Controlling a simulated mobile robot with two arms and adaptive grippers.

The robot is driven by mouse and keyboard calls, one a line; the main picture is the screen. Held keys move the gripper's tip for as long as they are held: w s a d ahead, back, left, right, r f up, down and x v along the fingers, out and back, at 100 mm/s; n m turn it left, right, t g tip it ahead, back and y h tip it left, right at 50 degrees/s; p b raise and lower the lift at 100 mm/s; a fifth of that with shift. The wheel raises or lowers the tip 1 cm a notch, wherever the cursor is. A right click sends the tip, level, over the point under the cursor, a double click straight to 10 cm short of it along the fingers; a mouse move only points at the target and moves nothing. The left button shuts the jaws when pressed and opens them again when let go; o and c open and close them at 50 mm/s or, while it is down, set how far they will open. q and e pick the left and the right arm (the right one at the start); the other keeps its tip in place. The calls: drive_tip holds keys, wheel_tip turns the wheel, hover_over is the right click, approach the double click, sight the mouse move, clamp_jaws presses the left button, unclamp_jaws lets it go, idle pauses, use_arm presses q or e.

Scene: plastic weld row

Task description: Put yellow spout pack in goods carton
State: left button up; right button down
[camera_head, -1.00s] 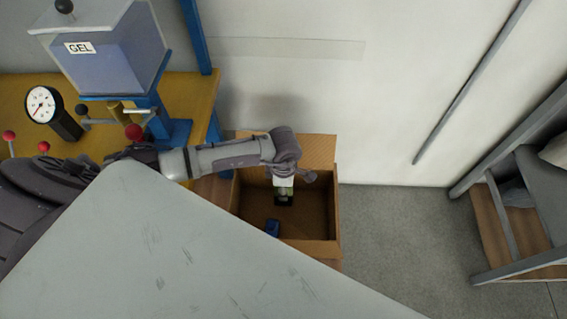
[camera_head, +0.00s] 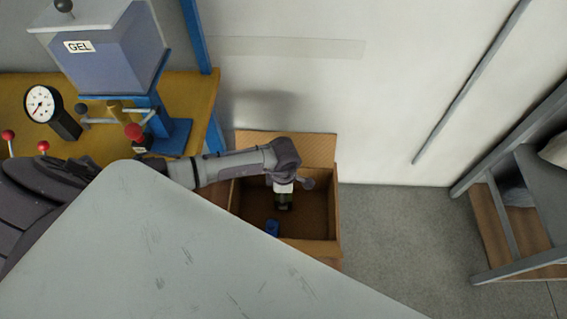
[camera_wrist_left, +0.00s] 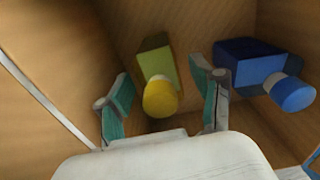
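The yellow spout pack (camera_wrist_left: 158,70), a yellow-green block with a round yellow cap, lies inside the goods carton (camera_head: 337,215) in the left wrist view. My left gripper (camera_wrist_left: 160,70) is open, with its fingers on either side of the pack and visible gaps between. In the head view my left gripper (camera_head: 283,205) points down into the open cardboard carton, and I cannot make out the yellow pack there. My right gripper is in neither view.
A blue spout pack (camera_wrist_left: 255,68) lies in the carton beside the yellow one; it also shows in the head view (camera_head: 272,227). A yellow bench (camera_head: 190,90) with a GEL hopper (camera_head: 110,60) stands at left. A grey surface hides the lower foreground.

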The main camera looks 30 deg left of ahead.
use_arm(q)
drive_tip(key=shift+r, duration=0.1)
wheel_tip(320, 180, up, 11)
drive_tip(key=shift+r+p, duration=0.1)
drive_tip(key=shift+p, duration=0.2)
drive_tip(key=shift+r, duration=0.45)
drive_tip(key=shift+s, duration=0.1)
